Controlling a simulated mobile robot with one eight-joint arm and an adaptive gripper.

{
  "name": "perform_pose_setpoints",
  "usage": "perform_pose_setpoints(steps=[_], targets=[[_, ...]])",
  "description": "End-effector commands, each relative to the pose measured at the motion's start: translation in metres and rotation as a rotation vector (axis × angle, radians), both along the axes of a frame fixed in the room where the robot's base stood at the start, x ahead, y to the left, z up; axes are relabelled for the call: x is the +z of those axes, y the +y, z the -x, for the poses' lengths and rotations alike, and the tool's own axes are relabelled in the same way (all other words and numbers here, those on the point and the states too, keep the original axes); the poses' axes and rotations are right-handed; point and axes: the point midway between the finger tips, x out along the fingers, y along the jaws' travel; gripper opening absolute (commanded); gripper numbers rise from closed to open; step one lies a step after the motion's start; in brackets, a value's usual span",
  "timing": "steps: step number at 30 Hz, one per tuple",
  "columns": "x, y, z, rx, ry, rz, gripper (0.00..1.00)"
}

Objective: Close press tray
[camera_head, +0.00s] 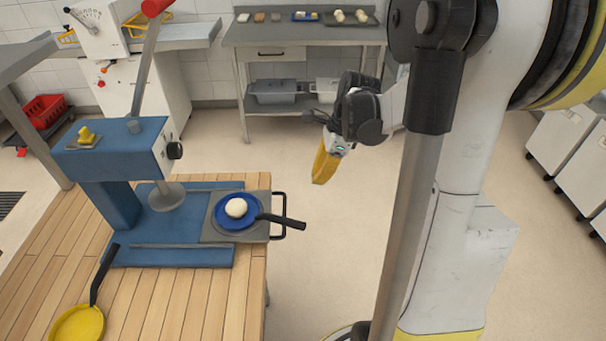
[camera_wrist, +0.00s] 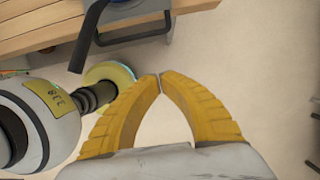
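The blue press (camera_head: 120,185) stands on the wooden table. Its grey press tray (camera_head: 212,232) is slid out to the right of the round press plate (camera_head: 167,196). A black tray handle (camera_head: 282,235) is at its right end. A blue pan (camera_head: 222,222) with a white dough ball (camera_head: 236,207) sits on the tray, its black handle pointing right. My gripper (camera_head: 319,180) hangs right of the tray, apart from it, its yellow fingertips together and nothing between them. In the wrist view, the gripper (camera_wrist: 160,77) is below the tray handle (camera_wrist: 150,38).
A yellow pan (camera_head: 78,325) lies at the table's (camera_head: 200,310) front left. A steel side table (camera_head: 300,33) with small items stands at the back wall. A red crate (camera_head: 45,110) is at far left. The floor right of the wooden table is open.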

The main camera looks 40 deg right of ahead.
Motion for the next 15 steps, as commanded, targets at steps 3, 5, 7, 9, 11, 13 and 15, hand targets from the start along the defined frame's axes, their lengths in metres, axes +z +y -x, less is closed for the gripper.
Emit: perform_pose_setpoints(steps=[3,5,7,9,11,13,15], targets=[[-0.028,0.006,-0.005,0.003,0.000,0.001,0.00],[-0.041,0.010,-0.007,0.003,-0.001,0.002,0.00],[-0.056,0.013,-0.009,0.004,-0.001,0.002,0.00],[-0.070,0.017,-0.012,0.004,-0.001,0.002,0.00],[-0.080,0.020,-0.014,0.004,-0.001,0.002,0.00],[-0.081,0.030,-0.020,0.008,-0.001,0.002,0.00],[-0.082,0.039,-0.025,0.007,-0.001,0.002,0.00]])
